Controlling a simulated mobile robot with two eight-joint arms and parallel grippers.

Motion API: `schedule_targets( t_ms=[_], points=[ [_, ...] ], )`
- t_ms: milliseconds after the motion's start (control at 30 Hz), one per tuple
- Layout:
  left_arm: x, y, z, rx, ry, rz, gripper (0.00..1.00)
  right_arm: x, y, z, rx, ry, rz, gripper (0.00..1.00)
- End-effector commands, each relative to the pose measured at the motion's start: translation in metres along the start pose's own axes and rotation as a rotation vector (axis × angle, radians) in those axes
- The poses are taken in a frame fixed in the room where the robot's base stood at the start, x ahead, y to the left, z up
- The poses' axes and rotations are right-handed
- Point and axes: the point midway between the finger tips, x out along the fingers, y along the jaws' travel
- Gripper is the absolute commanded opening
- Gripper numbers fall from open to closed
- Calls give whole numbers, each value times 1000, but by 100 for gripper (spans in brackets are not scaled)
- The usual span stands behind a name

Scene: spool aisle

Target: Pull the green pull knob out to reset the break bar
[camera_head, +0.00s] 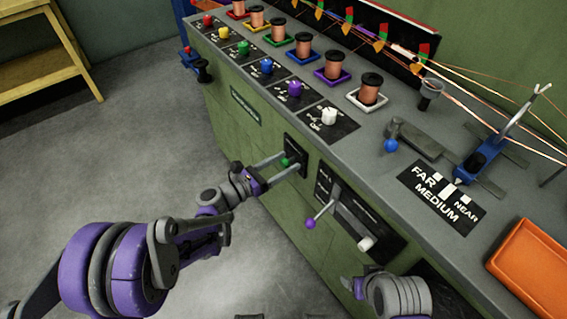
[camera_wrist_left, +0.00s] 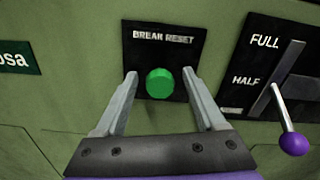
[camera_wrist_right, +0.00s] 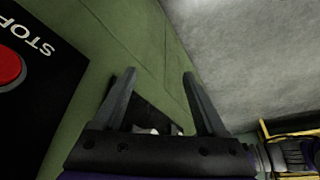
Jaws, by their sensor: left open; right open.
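The round green pull knob (camera_wrist_left: 160,83) sits on a black plate lettered BREAK RESET (camera_wrist_left: 165,42) on the machine's green front. It also shows small in the head view (camera_head: 285,162). My left gripper (camera_wrist_left: 160,76) is open, with one finger on each side of the knob and a visible gap on both sides. I cannot tell how far the fingertips are from the plate. In the head view my left gripper (camera_head: 290,160) reaches the plate from the left. My right gripper (camera_wrist_right: 159,76) is open and empty beside the green front, low in the head view.
Right of the plate is a FULL/HALF lever panel (camera_wrist_left: 262,85) with a purple-knobbed lever (camera_wrist_left: 291,143). A red STOP button (camera_wrist_right: 8,68) is left in the right wrist view. Copper spools (camera_head: 303,46) and coloured knobs line the top. An orange tray (camera_head: 530,265) lies at right.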

Motion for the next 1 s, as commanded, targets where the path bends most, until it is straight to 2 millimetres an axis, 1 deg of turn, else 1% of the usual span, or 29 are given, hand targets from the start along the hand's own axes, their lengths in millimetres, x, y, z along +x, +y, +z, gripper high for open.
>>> schedule_targets(
  t_ms=[167, 200, 367, 500, 567, 1000],
  points=[
    [0, 0, 0, 0, 0, 0, 72, 0, 0, 0, 0, 0, 0, 74],
    [0, 0, 0, 0, 0, 0, 65, 0, 0, 0, 0, 0, 0, 74],
    [0, 0, 0, 0, 0, 0, 36, 0, 0, 0, 0, 0, 0, 74],
    [0, 0, 0, 0, 0, 0, 11, 0, 0, 0, 0, 0, 0, 74],
    [0, 0, 0, 0, 0, 0, 0, 0, 0, 0, 0, 0, 0, 74],
    [0, 0, 0, 0, 1, 0, 0, 0, 0, 0, 0, 0, 0, 74]
  ],
)
